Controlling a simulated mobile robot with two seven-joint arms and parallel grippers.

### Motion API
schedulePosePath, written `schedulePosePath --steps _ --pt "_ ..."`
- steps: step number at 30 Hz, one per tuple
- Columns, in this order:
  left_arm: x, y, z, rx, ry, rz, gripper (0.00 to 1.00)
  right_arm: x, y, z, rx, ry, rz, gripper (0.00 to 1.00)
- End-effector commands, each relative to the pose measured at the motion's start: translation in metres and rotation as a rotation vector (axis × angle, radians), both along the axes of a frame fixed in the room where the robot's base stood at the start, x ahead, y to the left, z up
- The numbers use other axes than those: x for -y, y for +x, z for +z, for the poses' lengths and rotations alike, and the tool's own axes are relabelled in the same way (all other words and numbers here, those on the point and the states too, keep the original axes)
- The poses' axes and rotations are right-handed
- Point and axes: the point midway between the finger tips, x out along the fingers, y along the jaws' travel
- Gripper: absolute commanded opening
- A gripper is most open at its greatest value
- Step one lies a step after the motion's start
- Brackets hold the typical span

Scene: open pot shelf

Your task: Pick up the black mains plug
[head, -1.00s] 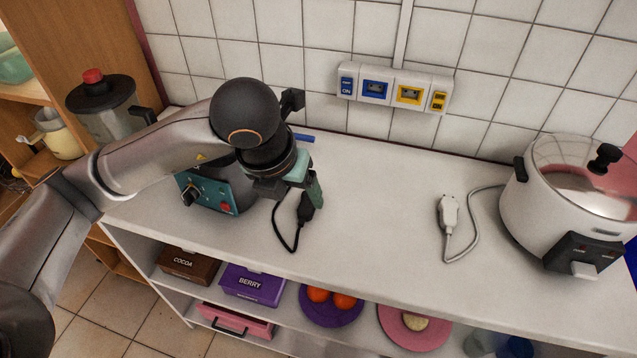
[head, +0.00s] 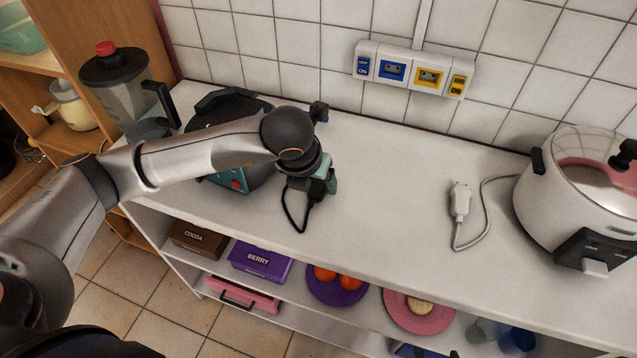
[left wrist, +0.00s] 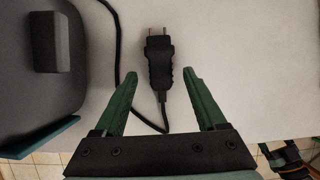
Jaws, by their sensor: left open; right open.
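The black mains plug (left wrist: 158,58) lies on the white worktop in the left wrist view, prongs pointing away from my left gripper (left wrist: 160,80). That gripper is open, with its green fingertips on either side of the plug's cable end; gaps show on both sides. In the head view, my left gripper (head: 320,186) is low over the worktop, largely hiding the plug. The plug's black cable (head: 290,212) loops beside the dark appliance (head: 238,181).
A white plug (head: 460,199) lies to the right, its cable running towards the rice cooker (head: 575,195). A socket strip (head: 413,70) is on the tiled wall. A blender jug (head: 118,88) stands at the left. The worktop's middle is clear; boxes and plates fill the shelf below.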

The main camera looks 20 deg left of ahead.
Motion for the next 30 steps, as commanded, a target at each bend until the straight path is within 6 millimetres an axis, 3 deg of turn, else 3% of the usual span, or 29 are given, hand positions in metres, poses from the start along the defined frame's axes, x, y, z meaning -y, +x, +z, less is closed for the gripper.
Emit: schedulePosePath --steps 4,12,30 --pt "0.0004 0.0057 -0.0142 -0.001 0.000 0.001 0.73 0.0000 0.0006 0.0014 0.001 0.000 0.000 0.83" --pt "0.0009 0.0065 -0.0160 0.000 -0.001 0.000 0.71 0.0000 0.0008 0.0013 0.002 0.000 0.000 0.83" --pt "0.0008 0.0065 -0.0155 0.000 -0.001 0.000 0.03 0.0000 0.0012 0.0015 0.003 0.001 0.000 0.83"
